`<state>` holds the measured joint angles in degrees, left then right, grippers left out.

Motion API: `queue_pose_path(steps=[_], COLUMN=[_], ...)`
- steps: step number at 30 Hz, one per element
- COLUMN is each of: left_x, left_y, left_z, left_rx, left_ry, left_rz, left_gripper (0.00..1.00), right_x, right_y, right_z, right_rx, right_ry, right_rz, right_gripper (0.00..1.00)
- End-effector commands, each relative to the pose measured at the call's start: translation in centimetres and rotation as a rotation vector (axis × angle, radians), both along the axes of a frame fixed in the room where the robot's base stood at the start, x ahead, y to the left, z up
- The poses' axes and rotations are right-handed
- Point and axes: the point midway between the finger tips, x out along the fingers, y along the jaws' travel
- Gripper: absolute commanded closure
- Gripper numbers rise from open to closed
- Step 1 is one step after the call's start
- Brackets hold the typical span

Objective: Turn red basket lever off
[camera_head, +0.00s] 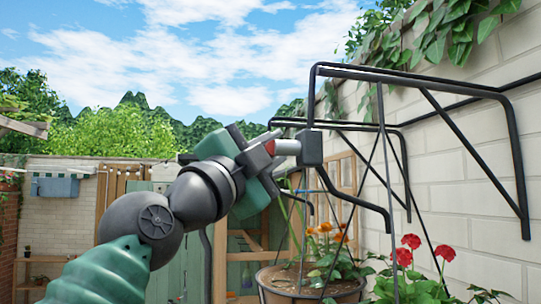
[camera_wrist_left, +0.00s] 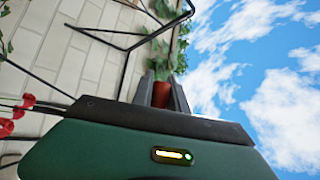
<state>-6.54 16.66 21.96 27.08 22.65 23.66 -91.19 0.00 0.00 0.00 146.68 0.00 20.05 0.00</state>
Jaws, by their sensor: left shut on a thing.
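A red lever tip (camera_head: 270,147) on a pale metal rod (camera_head: 288,147) sticks out to the left of a black block (camera_head: 311,148) on a black wall bracket. My left gripper (camera_head: 266,149), green with dark fingers, comes in from the left and is shut on the lever tip. In the left wrist view the red lever (camera_wrist_left: 162,94) shows between the two dark fingers, partly hidden by them. A basket with red flowers (camera_head: 411,241) hangs at the lower right. My right gripper is not in view.
A black bracket bar (camera_head: 415,80) reaches out from the white brick wall (camera_head: 440,170) at right. Thin hanging rods run below it. A brown pot (camera_head: 312,290) with orange flowers hangs beneath. Open sky lies above my left arm.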

Motion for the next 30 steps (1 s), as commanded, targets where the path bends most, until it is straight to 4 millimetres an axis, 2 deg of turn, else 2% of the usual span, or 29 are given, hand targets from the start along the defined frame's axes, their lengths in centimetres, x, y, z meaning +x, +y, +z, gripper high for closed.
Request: queue_pose_path(steps=[6, 7, 12, 20, 23, 26, 30], left_x=[-0.4, -0.4, -0.3, 0.0, -0.4, -1.5, -4.3], left_y=[0.0, 0.0, 0.1, 0.1, 0.4, 1.3, 2.9], left_z=[0.5, 0.5, 0.4, 0.1, -0.4, -1.5, -3.6], left_rx=[-0.006, -0.006, -0.005, -0.002, -0.002, -0.002, -0.002], left_ry=[-0.010, -0.010, -0.008, -0.004, -0.003, -0.007, -0.009], left_rz=[-0.002, -0.002, -0.001, 0.001, 0.002, 0.004, 0.005], left_gripper=[1.00, 0.80, 0.59, 0.59, 0.59, 0.59, 0.59], right_x=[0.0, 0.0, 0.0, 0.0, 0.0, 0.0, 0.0], right_y=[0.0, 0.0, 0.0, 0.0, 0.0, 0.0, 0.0], right_z=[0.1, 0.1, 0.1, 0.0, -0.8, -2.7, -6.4], right_rx=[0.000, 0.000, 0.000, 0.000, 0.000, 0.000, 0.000], right_ry=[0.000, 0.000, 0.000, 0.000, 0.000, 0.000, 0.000], right_rz=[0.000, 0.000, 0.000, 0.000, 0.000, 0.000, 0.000], right_gripper=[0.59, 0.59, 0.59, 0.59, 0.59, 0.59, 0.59])
